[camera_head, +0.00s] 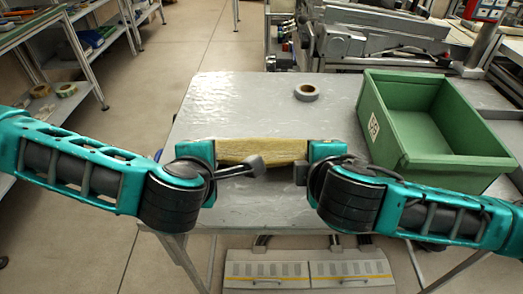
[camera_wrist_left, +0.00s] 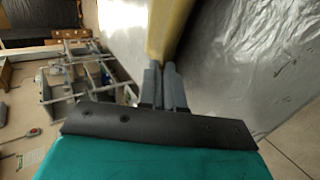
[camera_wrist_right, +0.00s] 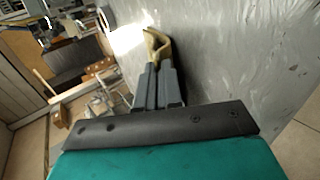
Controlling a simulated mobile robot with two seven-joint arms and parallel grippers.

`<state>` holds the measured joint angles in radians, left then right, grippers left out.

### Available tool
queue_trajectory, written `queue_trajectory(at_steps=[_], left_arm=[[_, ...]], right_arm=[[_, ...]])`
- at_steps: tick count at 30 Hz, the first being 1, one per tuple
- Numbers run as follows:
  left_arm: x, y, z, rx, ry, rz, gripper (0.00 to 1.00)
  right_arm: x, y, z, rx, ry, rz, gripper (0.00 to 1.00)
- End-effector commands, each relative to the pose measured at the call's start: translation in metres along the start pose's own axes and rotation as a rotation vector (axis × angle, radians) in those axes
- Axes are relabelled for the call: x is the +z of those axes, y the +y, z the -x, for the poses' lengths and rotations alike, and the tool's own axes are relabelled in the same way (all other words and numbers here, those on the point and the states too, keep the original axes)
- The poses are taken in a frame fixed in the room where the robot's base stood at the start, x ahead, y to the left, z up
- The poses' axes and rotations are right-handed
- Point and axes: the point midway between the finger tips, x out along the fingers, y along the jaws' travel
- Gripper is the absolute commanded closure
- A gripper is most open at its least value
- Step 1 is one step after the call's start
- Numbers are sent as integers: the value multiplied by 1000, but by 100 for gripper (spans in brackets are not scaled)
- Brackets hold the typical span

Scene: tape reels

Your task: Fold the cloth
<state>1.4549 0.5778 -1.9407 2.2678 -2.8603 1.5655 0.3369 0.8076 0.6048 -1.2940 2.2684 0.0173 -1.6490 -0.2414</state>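The yellow cloth (camera_head: 262,151) is stretched as a strip between my two grippers in the head view, over the near part of the grey table. In the left wrist view, my left gripper (camera_wrist_left: 163,75) has its fingers closed on an edge of the cloth (camera_wrist_left: 168,28). In the right wrist view, my right gripper (camera_wrist_right: 160,75) has its fingers together at the other end of the cloth (camera_wrist_right: 157,44), which looks pinched there. My wrists hide the fingertips in the head view. How far the cloth hangs below the strip is unclear.
A green bin (camera_head: 425,150) stands on the right of the grey table (camera_head: 240,100). A grey tape roll (camera_head: 306,92) lies toward the back. The table between the cloth and the tape is clear. Shelves (camera_head: 60,75) stand at the left, machinery (camera_head: 370,40) behind.

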Motion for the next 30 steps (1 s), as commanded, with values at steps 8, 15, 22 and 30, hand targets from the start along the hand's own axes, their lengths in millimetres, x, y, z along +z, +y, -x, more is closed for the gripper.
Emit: queue_trajectory(at_steps=[8, 15, 22, 30], left_arm=[[0, 0, 0, 0, 0, 0, 69], [0, 0, 0, 0, 0, 0, 53], [0, 18, 22, 0, -1, 3, 53], [1, 39, 61, 2, -3, 1, 53]], right_arm=[[0, 0, 0, 0, -1, 0, 69], [0, 1, 0, 0, 0, 0, 53], [-1, 20, 22, 4, 4, -2, 53], [0, 39, 61, 4, 4, -1, 53]])
